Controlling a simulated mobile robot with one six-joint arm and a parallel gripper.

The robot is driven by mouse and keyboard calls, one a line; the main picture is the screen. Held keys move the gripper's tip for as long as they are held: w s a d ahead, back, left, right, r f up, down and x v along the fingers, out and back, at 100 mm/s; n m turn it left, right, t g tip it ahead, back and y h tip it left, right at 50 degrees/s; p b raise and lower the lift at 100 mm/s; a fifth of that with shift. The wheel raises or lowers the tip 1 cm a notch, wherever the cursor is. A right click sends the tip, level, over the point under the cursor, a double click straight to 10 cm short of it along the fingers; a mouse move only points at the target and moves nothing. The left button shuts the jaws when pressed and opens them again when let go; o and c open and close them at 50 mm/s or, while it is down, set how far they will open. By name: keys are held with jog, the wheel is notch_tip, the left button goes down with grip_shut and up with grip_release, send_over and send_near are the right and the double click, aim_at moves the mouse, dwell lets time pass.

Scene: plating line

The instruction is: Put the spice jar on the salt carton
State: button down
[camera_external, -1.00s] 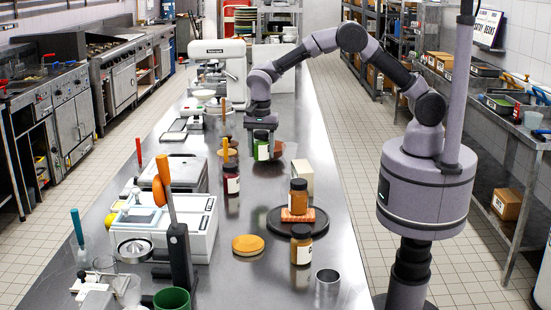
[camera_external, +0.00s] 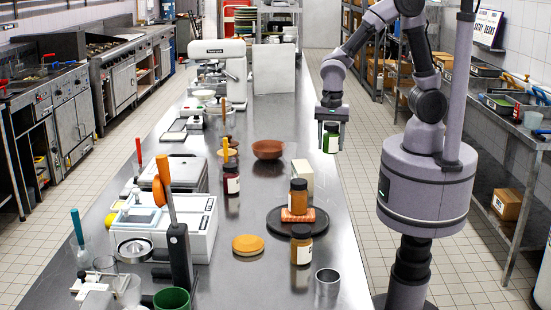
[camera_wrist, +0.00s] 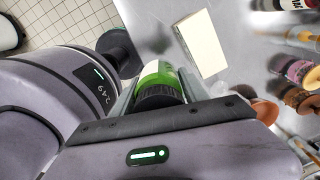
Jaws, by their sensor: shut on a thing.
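The spice jar (camera_external: 331,141) has green contents, a pale label and a black lid. My gripper (camera_external: 331,127) is shut on it and holds it upright in the air near the table's right edge. The jar also shows between the fingers in the wrist view (camera_wrist: 158,72). The salt carton (camera_external: 303,177) is a plain cream box standing on the steel table, in front of and a little left of the held jar in the external view. In the wrist view the carton (camera_wrist: 207,45) lies to the right of the jar, apart from it. Its top looks bare.
A dark round tray (camera_external: 277,222) stands close in front of the carton, bearing an orange block with an amber jar (camera_external: 298,193) on it. Another amber jar (camera_external: 301,245) is nearby. A brown bowl (camera_external: 268,149) and a dark red jar (camera_external: 231,179) stand to the left.

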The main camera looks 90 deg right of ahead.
send_over(302, 166)
jog(key=shift+d+f, duration=0.1)
jog(key=shift+f, duration=0.35)
notch_tip(302, 166, down, 4)
jog(key=shift+r+b, duration=0.2)
jog(key=shift+b, duration=0.5)
jog(key=shift+f, duration=0.15)
jog(key=c, duration=0.6)
grip_release()
